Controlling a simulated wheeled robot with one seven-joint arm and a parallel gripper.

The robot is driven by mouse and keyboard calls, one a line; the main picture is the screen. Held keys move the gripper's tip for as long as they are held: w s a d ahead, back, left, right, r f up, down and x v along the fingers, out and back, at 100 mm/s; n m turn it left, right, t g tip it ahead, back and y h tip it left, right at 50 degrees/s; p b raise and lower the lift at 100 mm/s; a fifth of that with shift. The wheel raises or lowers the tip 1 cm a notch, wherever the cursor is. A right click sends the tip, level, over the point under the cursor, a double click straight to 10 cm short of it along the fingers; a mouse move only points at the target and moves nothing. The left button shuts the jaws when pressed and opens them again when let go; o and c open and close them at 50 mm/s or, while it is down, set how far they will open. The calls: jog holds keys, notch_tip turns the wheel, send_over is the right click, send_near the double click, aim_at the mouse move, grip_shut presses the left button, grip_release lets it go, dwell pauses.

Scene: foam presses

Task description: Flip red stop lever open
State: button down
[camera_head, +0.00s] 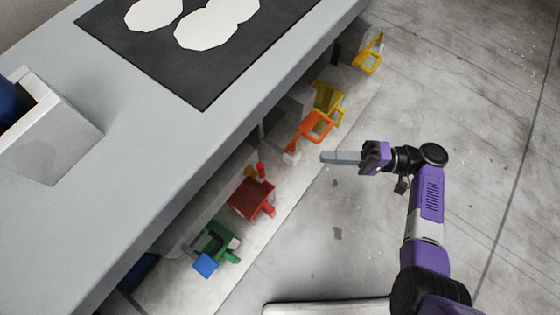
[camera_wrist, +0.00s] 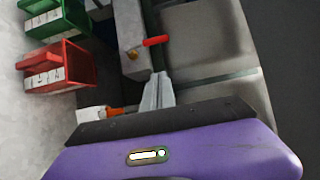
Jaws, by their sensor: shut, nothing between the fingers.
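The red stop lever (camera_head: 261,170) is a small red stick under the bench edge, just above the red bin in the head view. In the wrist view the red lever (camera_wrist: 156,41) sticks out to the right from a grey block (camera_wrist: 130,35) with an orange knob. My gripper (camera_head: 324,157) is shut and empty, and points left toward the bench front, apart from the lever. In the wrist view my gripper's fingertips (camera_wrist: 160,76) lie below the lever in the picture, with a gap between them.
A red bin (camera_head: 250,200) and a green bin (camera_head: 213,240) stand below the lever in the head view. An orange handle-like part (camera_head: 316,124) and yellow parts (camera_head: 326,97) are above my gripper. The bench top (camera_head: 140,130) overhangs this row. The floor right of it is clear.

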jog(key=shift+a, duration=0.1)
jog(key=b, duration=0.2)
send_near(261, 173)
jog(key=w+a, duration=0.2)
jog(key=w, duration=0.3)
jog(key=shift+s+a+f+b, duration=0.1)
jog(key=shift+s+a, duration=0.3)
jog(key=shift+a, duration=0.25)
jog(key=shift+s+a+f+b, duration=0.1)
jog(key=shift+s+a, duration=0.3)
jog(key=shift+a, duration=0.3)
jog(key=shift+s+a+f+b, duration=0.1)
jog(key=shift+s+a, duration=0.3)
jog(key=shift+a, duration=0.25)
jog(key=shift+r, duration=0.1)
